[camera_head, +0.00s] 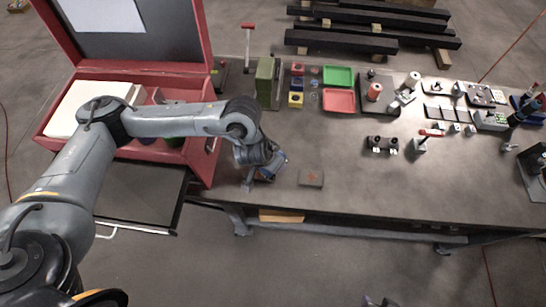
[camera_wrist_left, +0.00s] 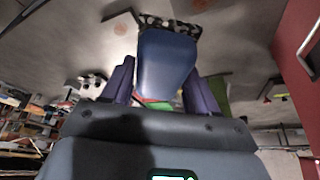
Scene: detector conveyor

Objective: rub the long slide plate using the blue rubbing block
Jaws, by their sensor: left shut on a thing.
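My left gripper (camera_head: 266,172) is low at the front edge of the workbench, just left of a flat grey plate with an orange mark (camera_head: 311,178). In the left wrist view, the blue rubbing block (camera_wrist_left: 165,62) sits between the two purple fingers of the left gripper (camera_wrist_left: 158,85), which is shut on it. In the head view a bit of blue (camera_head: 278,161) shows at the gripper, mostly hidden by my wrist. I cannot tell which thing is the long slide plate. A small dark tip (camera_head: 380,301) at the bottom edge may be my right gripper.
A red open toolbox (camera_head: 206,130) stands close to the left of my wrist. A green upright block (camera_head: 265,82), a green tray (camera_head: 338,76) and a red tray (camera_head: 339,101) stand at the back. The bench front (camera_head: 400,190) right of the grey plate is clear.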

